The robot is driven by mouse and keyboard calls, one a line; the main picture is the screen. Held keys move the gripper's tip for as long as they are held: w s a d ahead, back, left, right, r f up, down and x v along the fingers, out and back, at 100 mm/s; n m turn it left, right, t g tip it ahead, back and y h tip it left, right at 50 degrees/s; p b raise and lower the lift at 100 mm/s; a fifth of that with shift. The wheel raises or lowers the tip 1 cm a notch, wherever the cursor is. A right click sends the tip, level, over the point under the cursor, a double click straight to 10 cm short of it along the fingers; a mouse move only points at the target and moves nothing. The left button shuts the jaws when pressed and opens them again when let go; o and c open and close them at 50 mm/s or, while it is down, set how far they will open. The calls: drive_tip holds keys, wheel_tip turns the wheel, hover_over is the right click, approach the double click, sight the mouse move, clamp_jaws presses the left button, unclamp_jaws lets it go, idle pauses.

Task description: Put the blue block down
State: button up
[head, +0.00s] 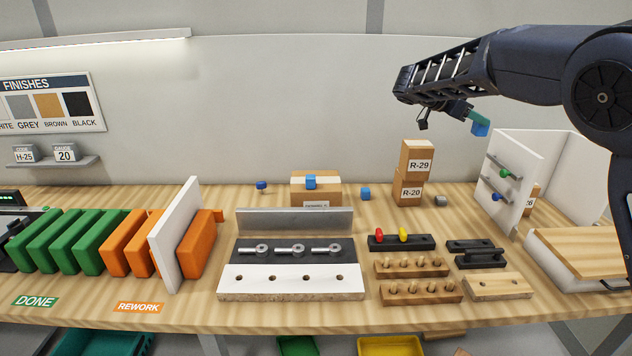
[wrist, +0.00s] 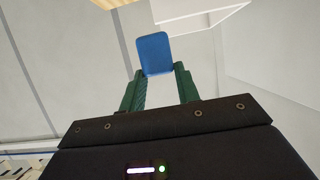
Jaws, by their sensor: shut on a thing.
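A blue block (head: 480,127) is held in my gripper (head: 470,116), high above the back right of the bench. In the wrist view the blue block (wrist: 154,54) sits between the tips of my green fingers (wrist: 158,78), which are shut on it. A second blue block (head: 365,194) rests on the bench, left of the stacked boxes. A third blue block (head: 311,182) is on or at the top of a cardboard box (head: 316,195); the exact contact is hard to tell.
Stacked boxes (head: 411,174) stand below and left of my gripper. A white panel with handles (head: 515,165) stands to the right. Black and wooden holders (head: 414,265) lie in front. Green and orange pads (head: 60,240) fill the left. Some bare bench shows around the second block.

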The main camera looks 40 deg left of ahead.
drive_tip(key=a+n+t+y, duration=0.3)
drive_tip(key=a+n+y, duration=0.2)
drive_tip(key=a, duration=0.9)
drive_tip(key=n+g+y, duration=0.3)
drive_tip(key=n+y, duration=1)
drive_tip(key=y, duration=0.1)
hover_over(321, 180)
wheel_tip(321, 180, down, 24)
drive_tip(key=shift+a+f, duration=0.1)
drive_tip(key=shift+f, duration=0.05)
drive_tip(key=shift+f, duration=0.1)
drive_tip(key=o, duration=1)
drive_tip(key=shift+o, duration=0.2)
